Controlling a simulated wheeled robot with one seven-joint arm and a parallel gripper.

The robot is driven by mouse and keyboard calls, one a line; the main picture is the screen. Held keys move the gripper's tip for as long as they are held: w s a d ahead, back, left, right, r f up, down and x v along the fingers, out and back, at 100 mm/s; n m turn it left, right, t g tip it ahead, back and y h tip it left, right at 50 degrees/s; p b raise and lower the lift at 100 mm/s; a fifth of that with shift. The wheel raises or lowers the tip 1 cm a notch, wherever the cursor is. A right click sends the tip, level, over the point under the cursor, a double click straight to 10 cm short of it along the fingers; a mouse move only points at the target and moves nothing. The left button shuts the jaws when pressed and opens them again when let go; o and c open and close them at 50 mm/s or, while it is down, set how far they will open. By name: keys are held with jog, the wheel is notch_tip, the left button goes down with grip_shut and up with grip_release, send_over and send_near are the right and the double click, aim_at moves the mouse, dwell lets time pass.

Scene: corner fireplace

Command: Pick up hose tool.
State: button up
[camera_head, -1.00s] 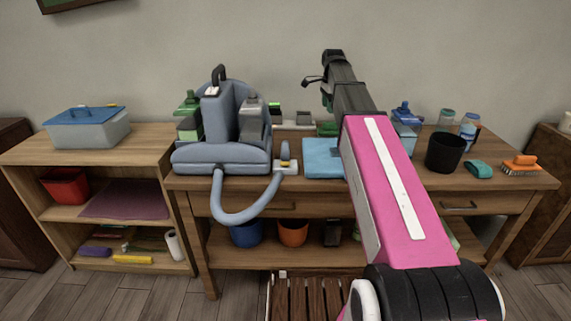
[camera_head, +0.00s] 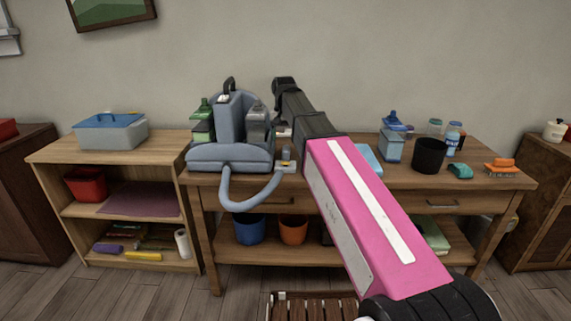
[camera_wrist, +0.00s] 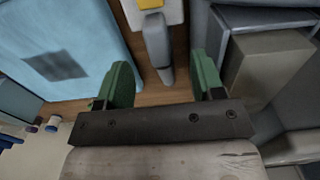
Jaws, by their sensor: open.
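The hose tool (camera_head: 286,157) is a small grey upright piece at the end of the grey-blue hose (camera_head: 245,203). It stands on the workbench, right of the grey-blue cleaning machine (camera_head: 228,155). In the wrist view the hose tool (camera_wrist: 157,46) is a grey rounded handle beside a yellow and white part. My gripper (camera_wrist: 162,62) has its two green fingers apart and empty. The handle shows between the fingers in the picture, and I cannot tell how far beyond the tips it is. In the head view my arm hides the fingers.
The machine body (camera_wrist: 275,65) is close on the right.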

aim_at(286, 150)
notch_tip(286, 150, down, 4)
jog(key=shift+r, duration=0.1)
jog(key=shift+d+f, duration=0.15)
jog(key=shift+f, duration=1.2)
jog(key=shift+d+f, duration=0.15)
jog(key=shift+f, duration=1.15)
jog(key=c, duration=1.1)
